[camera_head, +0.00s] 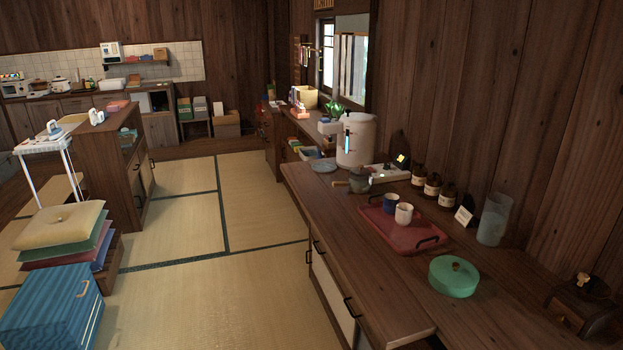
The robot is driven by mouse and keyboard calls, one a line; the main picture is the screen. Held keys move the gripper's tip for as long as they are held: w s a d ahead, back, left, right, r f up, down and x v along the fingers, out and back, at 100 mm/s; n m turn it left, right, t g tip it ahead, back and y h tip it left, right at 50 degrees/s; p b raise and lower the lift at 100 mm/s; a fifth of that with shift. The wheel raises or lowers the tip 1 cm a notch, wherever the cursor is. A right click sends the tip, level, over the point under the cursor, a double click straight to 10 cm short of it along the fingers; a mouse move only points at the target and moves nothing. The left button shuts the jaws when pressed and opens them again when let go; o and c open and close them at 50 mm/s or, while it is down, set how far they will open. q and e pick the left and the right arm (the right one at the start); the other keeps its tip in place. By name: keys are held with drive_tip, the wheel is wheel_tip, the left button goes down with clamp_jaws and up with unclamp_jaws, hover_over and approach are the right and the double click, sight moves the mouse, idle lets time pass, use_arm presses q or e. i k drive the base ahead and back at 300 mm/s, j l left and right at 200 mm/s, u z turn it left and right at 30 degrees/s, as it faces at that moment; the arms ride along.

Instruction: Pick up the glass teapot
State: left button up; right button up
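A small grey pot (360,182) with a wooden side handle stands on the long wooden counter, behind the red tray. It may be the glass teapot, but it is too small and dark to tell its material. A tall clear glass vessel (494,219) stands near the wall on the right; I see no spout or handle on it. Neither of my grippers shows in the head view.
The counter (335,207) runs along the right wall. It holds a red tray (377,228) with two cups, a green lidded pot (453,277), brown jars (432,185) and a white dispenser (356,140). Tatami floor (200,300) is open to the left, beside cushions (62,225).

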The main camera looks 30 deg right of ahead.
sight(360, 187)
drive_tip(key=i+z, duration=0.2)
drive_tip(key=i, duration=0.35)
drive_tip(key=i+j+z, duration=0.2)
drive_tip(key=i, duration=0.35)
drive_tip(key=i+z, duration=0.3)
drive_tip(key=i, duration=0.25)
drive_tip(key=i+j+z, duration=0.1)
drive_tip(key=i+z, duration=0.25)
drive_tip(key=i, duration=0.15)
drive_tip(key=i+z, duration=0.3)
drive_tip(key=z, duration=0.15)
drive_tip(key=i+j+z, duration=0.1)
drive_tip(key=i+z, duration=0.3)
drive_tip(key=i+j+z, duration=0.15)
drive_tip(key=z, duration=0.3)
